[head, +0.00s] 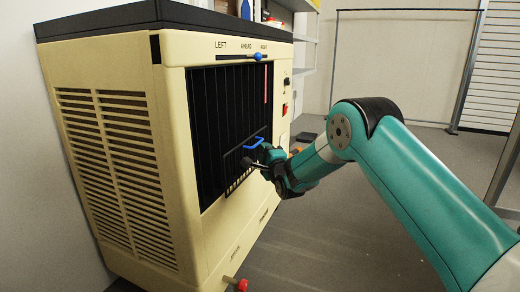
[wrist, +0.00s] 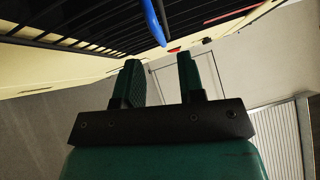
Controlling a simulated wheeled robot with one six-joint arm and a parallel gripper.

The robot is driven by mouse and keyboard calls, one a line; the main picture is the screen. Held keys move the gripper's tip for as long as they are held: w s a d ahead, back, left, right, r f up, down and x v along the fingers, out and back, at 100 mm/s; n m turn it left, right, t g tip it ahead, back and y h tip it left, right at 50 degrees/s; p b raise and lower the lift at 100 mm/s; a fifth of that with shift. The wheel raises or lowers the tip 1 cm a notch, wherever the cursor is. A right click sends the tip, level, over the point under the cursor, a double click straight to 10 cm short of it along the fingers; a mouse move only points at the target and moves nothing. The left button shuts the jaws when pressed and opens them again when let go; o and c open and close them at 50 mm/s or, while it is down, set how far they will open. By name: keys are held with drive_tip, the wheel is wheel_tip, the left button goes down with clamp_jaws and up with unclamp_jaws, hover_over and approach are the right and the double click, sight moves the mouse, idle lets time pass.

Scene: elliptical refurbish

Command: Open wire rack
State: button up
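The black wire rack (head: 222,105), a panel of dark bars, fills the front of a cream cabinet and looks closed. A blue handle (head: 254,143) shows at its lower right in the head view. My gripper (head: 256,159) is close to this handle, at the rack's lower right. In the wrist view my gripper (wrist: 158,65) is open, with an empty gap between its two fingers. There the blue handle (wrist: 154,22) lies ahead of the fingertips, and the rack's bars (wrist: 65,18) run along the upper left. I cannot tell whether the fingers touch the handle.
The cream cabinet (head: 115,150) has a side vent and a blue slider knob (head: 257,57) above the rack. A red knob (head: 241,285) sticks out low at the front. Open grey floor (head: 335,245) lies to the right, with shelves behind the cabinet.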

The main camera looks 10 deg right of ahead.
drive_tip(key=shift+w+a+r+b, duration=0.1)
drive_tip(key=shift+w+a+b, duration=0.05)
drive_tip(key=shift+w, duration=0.65)
drive_tip(key=shift+w+a+r+b, duration=0.1)
drive_tip(key=shift+w+r+b, duration=0.1)
drive_tip(key=shift+w, duration=0.65)
drive_tip(key=shift+w+a+r+b, duration=0.1)
drive_tip(key=shift+w+a+b, duration=0.05)
drive_tip(key=shift+w, duration=0.65)
clamp_jaws()
